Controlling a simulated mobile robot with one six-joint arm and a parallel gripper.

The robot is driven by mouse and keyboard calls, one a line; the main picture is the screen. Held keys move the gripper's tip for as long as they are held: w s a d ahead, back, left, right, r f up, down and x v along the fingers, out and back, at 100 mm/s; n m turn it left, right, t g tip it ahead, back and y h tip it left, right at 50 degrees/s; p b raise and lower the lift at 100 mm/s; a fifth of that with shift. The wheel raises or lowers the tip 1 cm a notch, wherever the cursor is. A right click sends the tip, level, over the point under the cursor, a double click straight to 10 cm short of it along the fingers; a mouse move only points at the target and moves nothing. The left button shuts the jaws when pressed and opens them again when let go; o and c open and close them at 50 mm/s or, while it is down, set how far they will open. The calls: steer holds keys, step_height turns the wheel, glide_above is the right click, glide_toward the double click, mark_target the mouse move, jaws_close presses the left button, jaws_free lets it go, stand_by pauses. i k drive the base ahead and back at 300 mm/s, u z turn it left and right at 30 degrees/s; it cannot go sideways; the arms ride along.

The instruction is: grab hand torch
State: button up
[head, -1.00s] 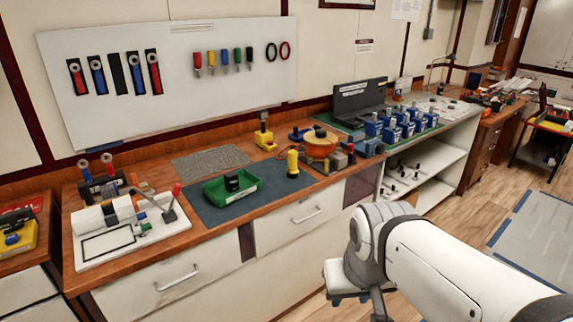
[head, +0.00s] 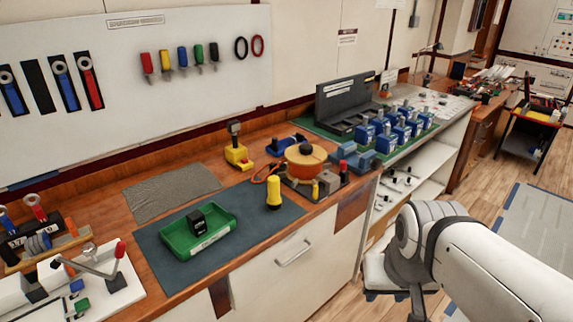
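A yellow hand torch (head: 273,194) stands upright on the dark mat (head: 232,243) on the wooden bench. It is to the right of a green tray and just left of a round orange device. My white arm reaches in from the lower right, past the bench's front edge. My gripper (head: 418,310) hangs low at the bottom of the picture, right of and well apart from the torch. Its fingers are partly cut off by the frame edge, so I cannot tell its opening.
The green tray (head: 198,232) holds a black block. The orange device (head: 305,165) stands close behind the torch's right side. A yellow tool (head: 238,155) stands at the back. Blue breakers (head: 384,138) stand farther right. The mat's front right part is bare.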

mark_target(274, 201)
steer(key=u, duration=0.3)
steer(key=i, duration=1.2)
steer(key=u, duration=0.85)
